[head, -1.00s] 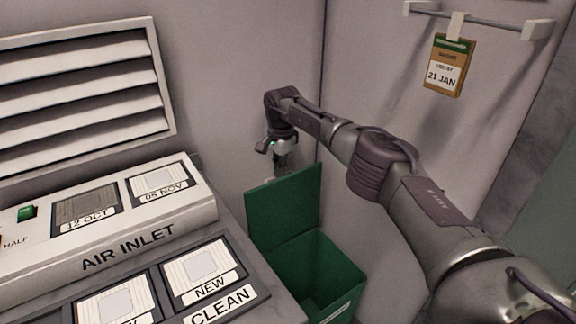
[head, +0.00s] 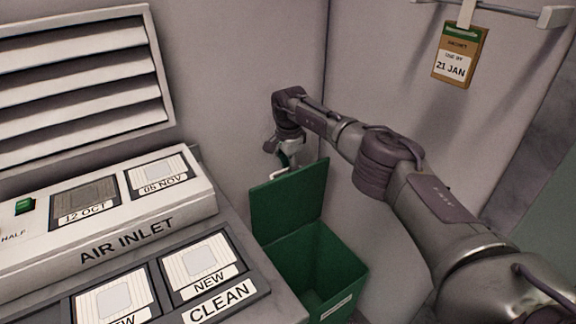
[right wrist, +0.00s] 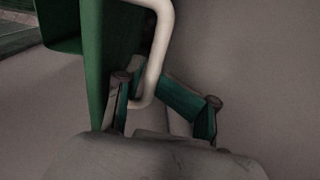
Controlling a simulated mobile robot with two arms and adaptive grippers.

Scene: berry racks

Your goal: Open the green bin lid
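The green bin (head: 341,265) stands on the floor right of the console, its dark inside showing. Its green lid (head: 290,201) stands raised, roughly upright, at the bin's back edge; the lid also shows edge-on in the right wrist view (right wrist: 98,60). A pale bent handle (right wrist: 160,50) sticks out from the lid's far face. My right gripper (head: 283,163) is behind the lid's upper edge, partly hidden by it. In the right wrist view its fingers (right wrist: 150,88) close in on both sides of the handle. My left gripper is not in view.
The console with the AIR INLET panel (head: 128,246) and framed filters fills the lower left, close beside the bin. A louvred vent (head: 85,85) is on the wall above it. A tag reading 21 JAN (head: 458,55) hangs from a rail at upper right.

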